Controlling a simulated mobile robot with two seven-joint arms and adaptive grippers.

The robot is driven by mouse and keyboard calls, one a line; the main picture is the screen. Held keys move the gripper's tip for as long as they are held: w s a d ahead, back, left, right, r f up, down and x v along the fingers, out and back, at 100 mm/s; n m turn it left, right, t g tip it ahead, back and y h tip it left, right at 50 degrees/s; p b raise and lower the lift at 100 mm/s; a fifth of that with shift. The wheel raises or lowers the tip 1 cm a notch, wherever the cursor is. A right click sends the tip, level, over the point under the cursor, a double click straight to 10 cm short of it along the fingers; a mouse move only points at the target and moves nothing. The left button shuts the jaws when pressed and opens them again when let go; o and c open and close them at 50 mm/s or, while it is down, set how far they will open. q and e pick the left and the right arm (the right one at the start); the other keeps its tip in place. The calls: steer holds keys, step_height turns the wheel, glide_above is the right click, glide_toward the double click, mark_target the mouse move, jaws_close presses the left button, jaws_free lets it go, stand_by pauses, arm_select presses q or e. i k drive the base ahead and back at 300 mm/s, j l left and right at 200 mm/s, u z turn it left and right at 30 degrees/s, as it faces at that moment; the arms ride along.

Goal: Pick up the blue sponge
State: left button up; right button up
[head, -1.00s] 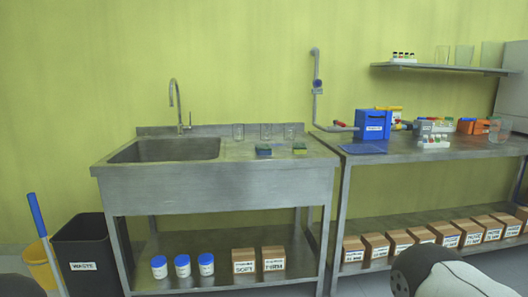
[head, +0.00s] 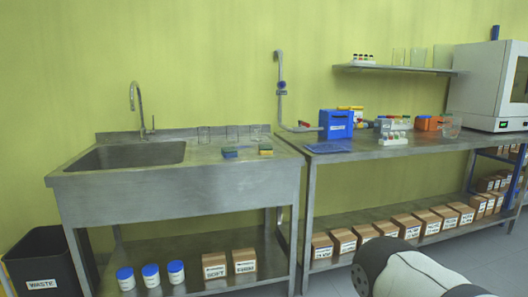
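The blue sponge (head: 229,154) is small and lies on the right part of the steel sink counter (head: 205,165), right of the basin. It appears to have a darker top layer. A second sponge, yellow and green (head: 265,150), lies just to its right, apart from it. Neither of my grippers is in view. Only a dark and white part of my arm shows at the bottom right, well away from the sponges.
Glass beakers (head: 231,132) stand behind the sponges. The sink basin (head: 130,155) and tap (head: 143,108) are to the left. A second steel table (head: 400,150) with a blue box (head: 335,124) and racks stands to the right. A black waste bin (head: 45,265) is at bottom left.

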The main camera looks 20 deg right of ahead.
mark_target(227, 152)
steer(key=i+l+u, duration=0.35)
steer(key=i+l, duration=0.15)
steer(key=l, duration=0.15)
steer(key=i+l+u, duration=0.35)
steer(key=l, duration=0.4)
steer(key=i, duration=0.05)
